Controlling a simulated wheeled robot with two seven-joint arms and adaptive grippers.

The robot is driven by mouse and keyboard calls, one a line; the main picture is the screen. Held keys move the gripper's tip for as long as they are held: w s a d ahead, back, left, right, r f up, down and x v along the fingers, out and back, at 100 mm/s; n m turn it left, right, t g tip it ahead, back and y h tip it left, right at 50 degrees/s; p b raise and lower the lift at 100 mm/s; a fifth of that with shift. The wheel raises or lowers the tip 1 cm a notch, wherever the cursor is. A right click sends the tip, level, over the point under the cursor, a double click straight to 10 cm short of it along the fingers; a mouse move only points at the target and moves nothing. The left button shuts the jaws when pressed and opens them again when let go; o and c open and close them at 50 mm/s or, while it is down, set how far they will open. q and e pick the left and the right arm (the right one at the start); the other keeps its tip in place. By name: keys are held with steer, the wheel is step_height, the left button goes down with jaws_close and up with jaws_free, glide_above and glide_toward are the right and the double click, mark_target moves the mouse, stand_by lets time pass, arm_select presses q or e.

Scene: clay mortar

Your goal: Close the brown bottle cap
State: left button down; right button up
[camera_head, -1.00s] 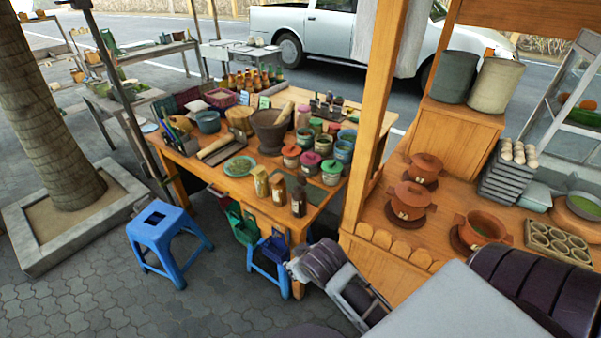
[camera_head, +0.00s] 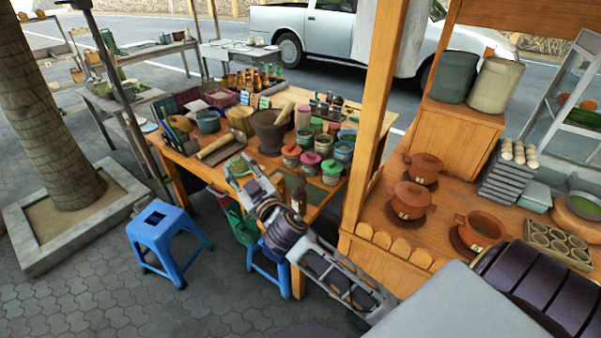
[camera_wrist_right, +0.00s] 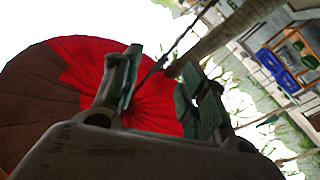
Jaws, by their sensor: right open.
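My right gripper (camera_head: 238,172) is over the front edge of the wooden stall table. In the right wrist view the fingers of the right gripper (camera_wrist_right: 160,85) stand apart with nothing between them. A dark brown bottle (camera_head: 298,197) stands at the table's front edge, just right of the gripper. The other small bottles beside it are largely hidden behind my gripper and wrist. I cannot make out a separate brown cap, or whether any bottle is open. My left gripper is not in view.
A wooden post (camera_head: 372,120) rises right of the table. A blue stool (camera_head: 166,228) stands on the paving. The wrist view shows a red umbrella (camera_wrist_right: 85,60).

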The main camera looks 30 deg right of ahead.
steer(key=a+r+n+g+y, duration=0.2)
steer(key=a+r+n+y, duration=0.7)
steer(key=a+n+y, duration=0.5)
steer(key=s+a+f+n+g+y, duration=0.1)
steer(key=s+a+f+n+g, duration=0.1)
steer(key=a+f+n+g, duration=0.7)
steer(key=w+d+f+g+h, duration=0.3)
steer(key=d+f+h, duration=0.15)
steer(key=d, duration=0.45)
steer(key=w+d+f+g+h, duration=0.2)
steer(key=d+f+h, duration=0.3)
steer(key=d, duration=0.4)
steer(key=d+r+m+h, duration=0.2)
steer(key=d+h, duration=0.1)
steer(key=d, duration=0.4)
steer(key=w+d+r+m+g+h, duration=0.1)
steer(key=d+h, duration=0.3)
steer(key=d, duration=0.4)
steer(key=d+r+m+h, duration=0.2)
steer(key=d+r+h, duration=0.1)
steer(key=d, duration=0.5)
steer(key=shift+w+r+m+g+h, duration=0.3)
steer(key=shift+w+r+h, duration=0.05)
steer(key=shift+r, duration=0.25)
